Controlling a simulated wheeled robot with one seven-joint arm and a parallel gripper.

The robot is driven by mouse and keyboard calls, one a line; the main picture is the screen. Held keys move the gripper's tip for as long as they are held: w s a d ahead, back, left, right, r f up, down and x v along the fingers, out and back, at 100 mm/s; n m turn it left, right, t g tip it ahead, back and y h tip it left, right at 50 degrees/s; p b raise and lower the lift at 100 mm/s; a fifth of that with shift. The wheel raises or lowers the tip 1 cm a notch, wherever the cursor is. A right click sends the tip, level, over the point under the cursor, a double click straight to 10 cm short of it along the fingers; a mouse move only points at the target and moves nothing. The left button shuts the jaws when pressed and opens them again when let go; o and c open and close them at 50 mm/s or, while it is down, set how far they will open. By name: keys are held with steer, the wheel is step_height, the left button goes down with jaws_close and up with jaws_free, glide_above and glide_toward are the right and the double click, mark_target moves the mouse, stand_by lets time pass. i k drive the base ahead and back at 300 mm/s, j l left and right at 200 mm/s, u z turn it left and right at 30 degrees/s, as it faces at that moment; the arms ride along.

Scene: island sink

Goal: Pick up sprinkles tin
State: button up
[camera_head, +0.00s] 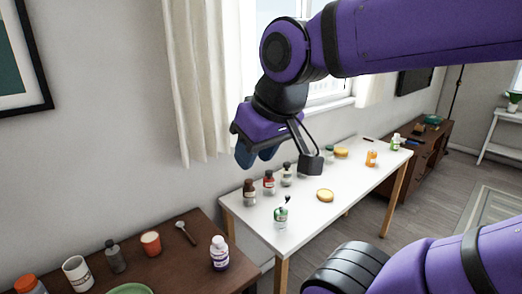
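My gripper (257,157) hangs at the upper middle, above the far left part of the white table. I cannot make out with certainty which item is the sprinkles tin, as labels are too small to read. A small clear container with a green and white label (281,215) stands at the table's near left. A small orange container (371,158) stands farther right.
The white table (305,215) also holds a dark brown bottle (249,192), a red-labelled bottle (269,182), a grey-topped bottle (287,175) and a round yellow item (325,195). A brown table (185,262) with several containers stands at lower left. Curtains and a window are behind.

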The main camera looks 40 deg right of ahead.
mark_target(371, 157)
steer(key=z, duration=2.05)
